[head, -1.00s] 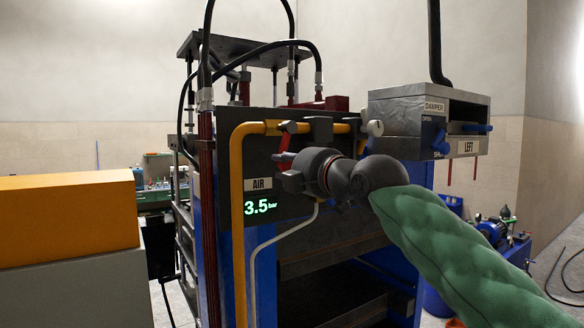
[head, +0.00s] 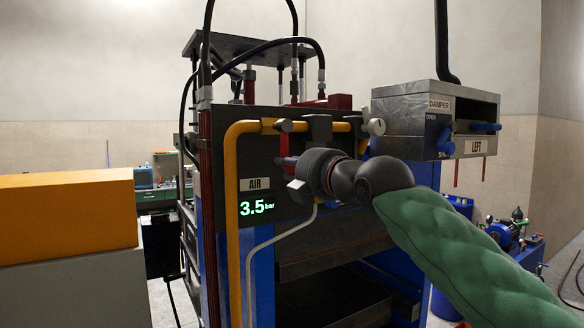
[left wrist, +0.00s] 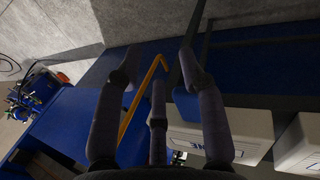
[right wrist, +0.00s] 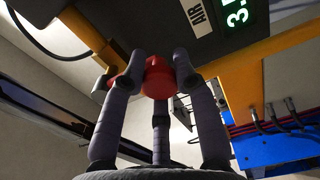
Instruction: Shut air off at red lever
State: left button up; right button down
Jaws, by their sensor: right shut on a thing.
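The red lever (right wrist: 157,78) shows in the right wrist view as a rounded red grip between my right gripper's fingers. My right gripper (right wrist: 150,72) is shut on it. In the head view the dark right gripper (head: 292,178) is in front of the black panel, below the yellow pipe, and hides most of the lever. The AIR display (head: 256,207) reads 3.5 bar. My left gripper (left wrist: 160,65) shows only in its own wrist view, with its fingers apart and nothing between them.
The yellow pipe (head: 234,230) runs down the panel's left side. The grey damper box (head: 425,105) with blue handles is right of the panel. An orange-topped cabinet (head: 65,220) stands at the left. White boxes (left wrist: 240,135) lie near my left gripper.

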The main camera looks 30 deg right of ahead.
jog(key=shift+d, duration=0.1)
jog(key=c, duration=1.1)
grip_release()
jog(key=shift+o, duration=0.8)
jog(key=shift+w+d, duration=0.1)
jog(key=shift+d, duration=0.05)
jog(key=shift+s, duration=0.2)
jog(key=s, duration=1.1)
jog(key=shift+s+d, duration=0.3)
jog(key=shift+d, duration=0.15)
